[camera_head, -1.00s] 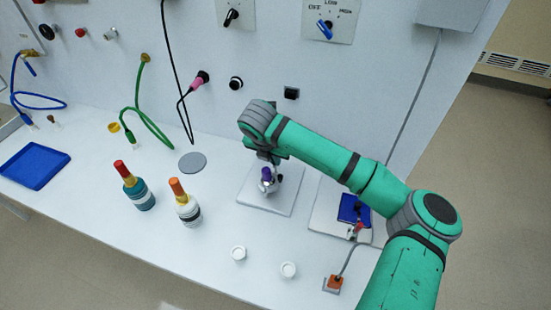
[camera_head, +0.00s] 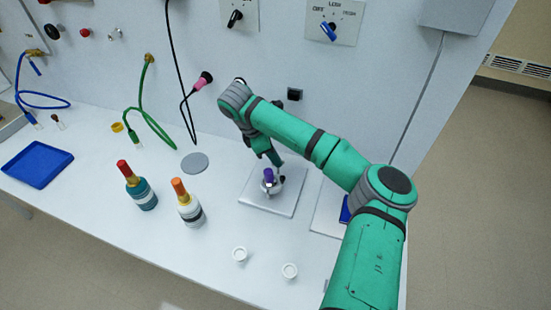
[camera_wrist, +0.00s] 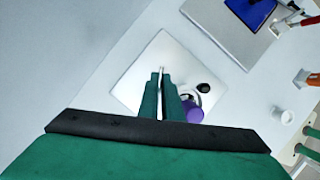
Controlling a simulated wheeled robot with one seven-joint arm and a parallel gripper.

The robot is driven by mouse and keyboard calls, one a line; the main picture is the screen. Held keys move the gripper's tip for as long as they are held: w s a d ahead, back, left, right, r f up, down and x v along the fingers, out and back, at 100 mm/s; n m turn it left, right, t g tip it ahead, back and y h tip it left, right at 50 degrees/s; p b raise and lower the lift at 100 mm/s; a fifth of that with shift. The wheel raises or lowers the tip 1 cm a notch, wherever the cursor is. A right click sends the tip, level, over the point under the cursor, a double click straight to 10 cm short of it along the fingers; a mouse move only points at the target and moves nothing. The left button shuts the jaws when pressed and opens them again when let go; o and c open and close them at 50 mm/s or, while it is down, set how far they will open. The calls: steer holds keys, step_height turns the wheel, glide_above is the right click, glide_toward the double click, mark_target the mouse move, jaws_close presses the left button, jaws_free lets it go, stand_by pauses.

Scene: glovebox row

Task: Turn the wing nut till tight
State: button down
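A white square plate (camera_head: 290,203) lies on the bench and carries a small fixture with a purple part (camera_head: 269,175) and a grey ring-like piece. In the wrist view the purple part (camera_wrist: 193,113) is just right of my fingers, with a black knob (camera_wrist: 203,88) beyond it. My gripper (camera_head: 277,161) points down at the fixture, close behind the purple part. In the wrist view its two green fingers (camera_wrist: 161,73) are close together with a thin pale strip between them. I cannot tell whether that strip is the wing nut or background; the wing nut is not clearly visible.
Two capped bottles (camera_head: 141,190) (camera_head: 188,206) stand left of the plate. Two small white cups (camera_head: 240,254) (camera_head: 289,270) are in front. A second plate with a blue block (camera_wrist: 252,10) lies right, partly behind my arm. A dark cable with a pink end (camera_head: 203,80) hangs behind.

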steer(key=m, duration=0.2)
steer(key=m+g, duration=0.1)
steer(key=m, duration=0.1)
steer(key=m+g, duration=0.1)
steer(key=m, duration=0.1)
steer(key=shift+w, duration=0.3)
steer(key=shift+m, duration=0.3)
steer(key=c, duration=2)
jaws_free()
steer(key=v, duration=1)
steer(key=shift+w+a+r, duration=0.15)
steer(key=shift+w+r, duration=0.05)
steer(key=shift+r, duration=0.15)
steer(key=shift+f, duration=0.1)
